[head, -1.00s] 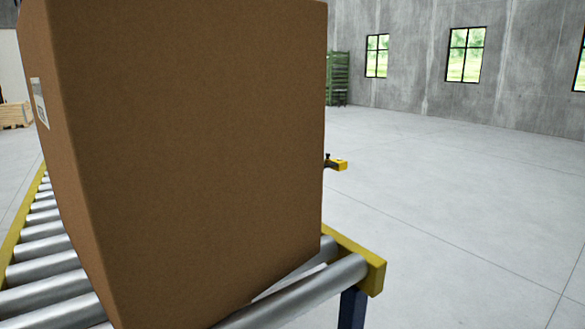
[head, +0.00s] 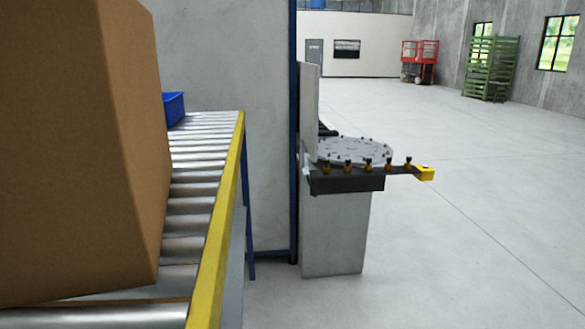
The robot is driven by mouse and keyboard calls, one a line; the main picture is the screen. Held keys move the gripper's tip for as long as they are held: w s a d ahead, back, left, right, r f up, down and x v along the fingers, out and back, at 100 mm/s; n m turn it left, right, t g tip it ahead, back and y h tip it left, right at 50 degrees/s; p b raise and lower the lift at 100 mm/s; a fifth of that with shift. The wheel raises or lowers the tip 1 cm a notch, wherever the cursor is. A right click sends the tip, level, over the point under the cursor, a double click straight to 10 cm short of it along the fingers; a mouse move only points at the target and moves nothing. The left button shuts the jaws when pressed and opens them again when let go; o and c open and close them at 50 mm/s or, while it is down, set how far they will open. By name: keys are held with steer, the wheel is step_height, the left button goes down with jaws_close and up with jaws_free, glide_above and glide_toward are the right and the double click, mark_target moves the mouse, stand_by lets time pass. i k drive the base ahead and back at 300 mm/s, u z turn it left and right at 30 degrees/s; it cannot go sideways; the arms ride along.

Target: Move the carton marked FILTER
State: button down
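A large brown cardboard carton (head: 85,150) stands on a roller conveyor (head: 205,190) at the left of the head view, cut off by the left and top picture edges. No FILTER marking shows on its visible faces, so I cannot tell whether it is the named carton. My gripper is not in view.
A blue bin (head: 174,108) sits farther along the conveyor, partly hidden by the carton. A grey pedestal machine (head: 335,228) with a round plate and a yellow-tipped arm stands right of a pillar (head: 235,60). A green rack (head: 490,68) and red lift (head: 418,60) stand far back. Right floor is clear.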

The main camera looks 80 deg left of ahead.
mark_target(86, 163)
steer(key=i, duration=1.25)
steer(key=u, duration=4.25)
